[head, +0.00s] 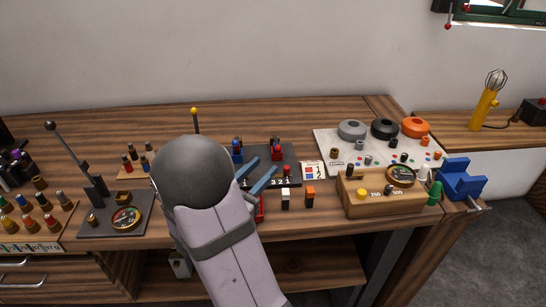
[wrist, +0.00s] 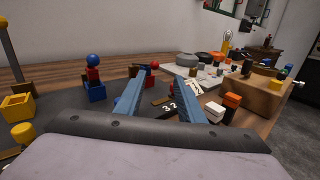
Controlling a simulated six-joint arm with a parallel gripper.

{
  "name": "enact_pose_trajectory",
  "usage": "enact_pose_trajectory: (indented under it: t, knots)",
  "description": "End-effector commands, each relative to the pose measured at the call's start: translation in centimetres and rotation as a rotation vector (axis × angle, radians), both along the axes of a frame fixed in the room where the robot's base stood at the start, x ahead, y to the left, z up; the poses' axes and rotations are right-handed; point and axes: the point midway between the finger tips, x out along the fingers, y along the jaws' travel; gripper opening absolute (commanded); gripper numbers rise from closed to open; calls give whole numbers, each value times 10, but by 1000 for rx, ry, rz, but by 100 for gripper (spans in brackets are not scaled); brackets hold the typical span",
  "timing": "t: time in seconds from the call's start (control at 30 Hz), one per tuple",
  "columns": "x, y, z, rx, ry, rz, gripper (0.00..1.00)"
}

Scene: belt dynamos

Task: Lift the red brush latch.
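A small red-topped piece (head: 276,145), which looks like the red brush latch, stands on the dark board (head: 290,167) in the middle of the bench. Its red ball (wrist: 155,65) shows in the wrist view just beyond and between my fingertips, with its lower part partly hidden. Left of it stands a similar piece with a blue ball (head: 237,142); the wrist view shows its red post and blue base (wrist: 96,92). My gripper (head: 258,173) has two blue fingers spread apart over the board, with nothing seen between them. I cannot tell whether a finger touches the red piece.
A white block (head: 286,199) and an orange block (head: 310,195) stand at the front. A wooden meter box (head: 385,205) and a pale panel with knobs (head: 328,138) lie to the right. A yellow-tipped post (head: 194,111) rises at the left. The bench behind the board is bare.

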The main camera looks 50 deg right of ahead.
Motion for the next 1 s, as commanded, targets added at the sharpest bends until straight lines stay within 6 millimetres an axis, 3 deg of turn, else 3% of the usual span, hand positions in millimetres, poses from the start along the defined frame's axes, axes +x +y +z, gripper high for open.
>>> enact_pose_trajectory:
  t: [0.43, 1.0]
  knots:
    - [9, -12, 0, -1, 3, 42, 35]
    - [20, -73, 0, 0, 2, 42, 35]
